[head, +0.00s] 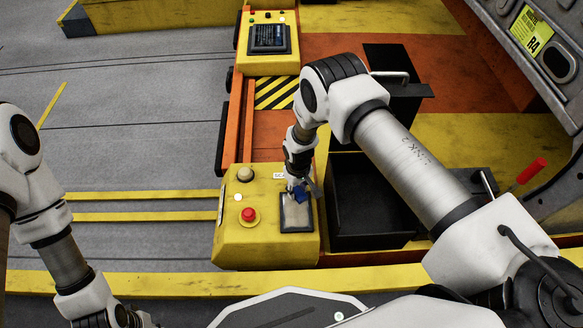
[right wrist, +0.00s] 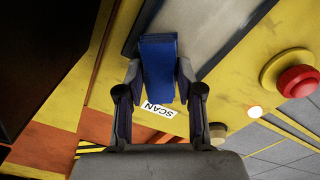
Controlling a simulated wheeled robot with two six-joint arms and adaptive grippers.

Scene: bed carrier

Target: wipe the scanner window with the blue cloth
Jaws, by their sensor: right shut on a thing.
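The scanner window (head: 296,216) is a grey, dark-framed rectangle on top of the yellow console (head: 235,240). It also fills the top of the right wrist view (right wrist: 205,22). My right gripper (head: 297,188) points down at the window's far end. In the right wrist view it is shut on the folded blue cloth (right wrist: 158,68), which sticks out past the fingertips over the window's edge beside the SCAN label (right wrist: 160,109). I cannot tell whether the cloth touches the glass. My left arm shows at the lower left, its gripper out of frame.
A red button (head: 249,215), a white light (head: 238,197) and a beige knob (head: 245,174) sit left of the window. A black open bin (head: 365,205) stands close on the right.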

